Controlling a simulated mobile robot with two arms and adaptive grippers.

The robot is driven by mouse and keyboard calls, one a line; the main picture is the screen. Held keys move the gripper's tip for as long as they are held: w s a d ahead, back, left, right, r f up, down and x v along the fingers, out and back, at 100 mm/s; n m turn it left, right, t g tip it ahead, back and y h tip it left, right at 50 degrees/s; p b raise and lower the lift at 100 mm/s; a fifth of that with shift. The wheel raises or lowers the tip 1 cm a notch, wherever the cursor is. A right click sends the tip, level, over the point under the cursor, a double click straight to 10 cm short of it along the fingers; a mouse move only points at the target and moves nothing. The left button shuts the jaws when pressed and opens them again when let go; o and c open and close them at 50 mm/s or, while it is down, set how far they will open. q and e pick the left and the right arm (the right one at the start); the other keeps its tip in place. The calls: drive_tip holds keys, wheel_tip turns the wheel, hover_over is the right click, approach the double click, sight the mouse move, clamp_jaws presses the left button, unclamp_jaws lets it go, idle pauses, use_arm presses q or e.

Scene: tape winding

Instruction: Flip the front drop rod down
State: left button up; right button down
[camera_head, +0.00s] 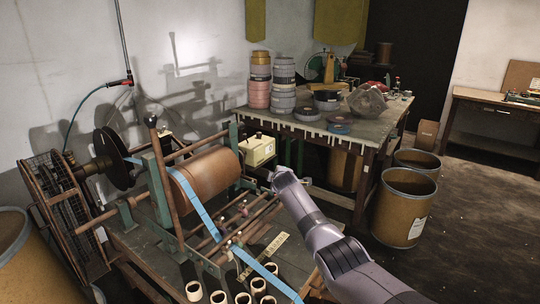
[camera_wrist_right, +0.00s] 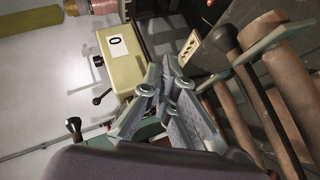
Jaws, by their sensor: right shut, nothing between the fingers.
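The winding machine (camera_head: 155,175) stands on the left with a large brown roller (camera_head: 205,182) and a blue tape (camera_head: 197,208) running over it. A rod with a dark knob (camera_head: 152,122) stands near upright at its left side. Several thin brown rods (camera_head: 262,214) lie in front of the roller. I cannot tell which is the front drop rod. In the right wrist view, a dark-handled rod (camera_wrist_right: 257,105) runs beside my gripper, apart from it. My right gripper (camera_head: 268,176) is shut and empty at the machine's right end; it also shows in the wrist view (camera_wrist_right: 168,68). My left gripper is out of view.
A cream box (camera_head: 258,150) marked 0 sits just behind my right gripper; its small lever (camera_wrist_right: 103,97) shows in the wrist view. A table with tape stacks (camera_head: 284,92) is behind. Brown drums (camera_head: 404,210) stand right.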

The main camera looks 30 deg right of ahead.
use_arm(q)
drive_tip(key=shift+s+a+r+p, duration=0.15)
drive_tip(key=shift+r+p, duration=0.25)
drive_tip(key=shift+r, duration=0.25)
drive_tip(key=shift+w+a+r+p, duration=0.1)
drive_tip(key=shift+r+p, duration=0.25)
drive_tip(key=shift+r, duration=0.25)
use_arm(e)
drive_tip(key=s+a+r, duration=0.1)
drive_tip(key=s+r, duration=0.6)
drive_tip(key=r, duration=0.2)
drive_tip(key=shift+a+r, duration=0.35)
drive_tip(key=shift+a, duration=0.05)
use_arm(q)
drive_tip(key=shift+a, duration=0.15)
